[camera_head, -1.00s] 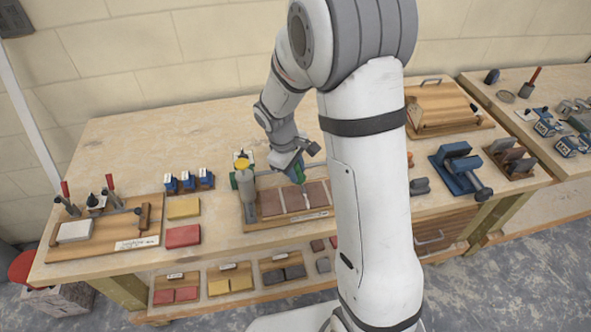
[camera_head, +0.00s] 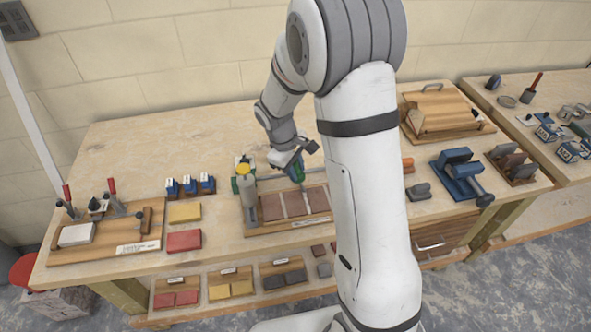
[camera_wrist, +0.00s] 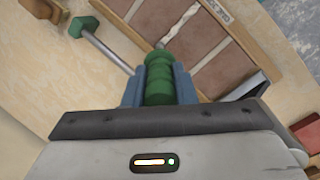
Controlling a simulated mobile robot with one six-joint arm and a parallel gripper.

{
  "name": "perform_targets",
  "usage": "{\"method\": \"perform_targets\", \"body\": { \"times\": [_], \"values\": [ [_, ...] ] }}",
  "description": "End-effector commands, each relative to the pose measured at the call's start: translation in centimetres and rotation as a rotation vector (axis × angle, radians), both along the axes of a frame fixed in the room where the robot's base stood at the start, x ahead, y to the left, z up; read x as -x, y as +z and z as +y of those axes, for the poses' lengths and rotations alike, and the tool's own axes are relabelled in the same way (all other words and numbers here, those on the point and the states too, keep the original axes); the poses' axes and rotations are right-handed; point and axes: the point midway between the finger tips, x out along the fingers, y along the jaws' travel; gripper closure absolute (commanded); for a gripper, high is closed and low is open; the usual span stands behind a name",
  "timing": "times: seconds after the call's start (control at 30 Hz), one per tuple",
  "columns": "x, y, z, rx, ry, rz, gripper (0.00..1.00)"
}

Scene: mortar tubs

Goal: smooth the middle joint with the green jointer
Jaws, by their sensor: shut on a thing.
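My gripper (camera_wrist: 159,88) is shut on the green ribbed handle of the green jointer (camera_wrist: 159,72) in the wrist view. In the head view the jointer (camera_head: 299,172) points down at the far side of the wooden board (camera_head: 262,228) with reddish-brown bricks. The bricks (camera_head: 295,204) lie in a row with joints between them. In the wrist view a pale joint (camera_wrist: 186,22) runs between two bricks, ahead of the handle. The jointer's working end is hidden, so I cannot tell whether it touches a joint.
Another tool with a green end (camera_wrist: 84,27) lies beside the board. Yellow (camera_head: 184,212) and red (camera_head: 184,240) blocks lie left. A blue vise (camera_head: 462,174) stands right. The table behind is clear.

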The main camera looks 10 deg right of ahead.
Motion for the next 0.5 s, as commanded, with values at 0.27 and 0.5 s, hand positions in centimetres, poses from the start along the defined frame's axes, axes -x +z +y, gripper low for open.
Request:
{"method": "perform_targets", "body": {
  "times": [0.27,0.5],
  "values": [
    [-0.69,-0.15,0.01,-0.001,0.001,-0.002,0.98],
    [-0.55,-0.19,0.03,-0.001,0.001,-0.002,0.98]
  ]
}}
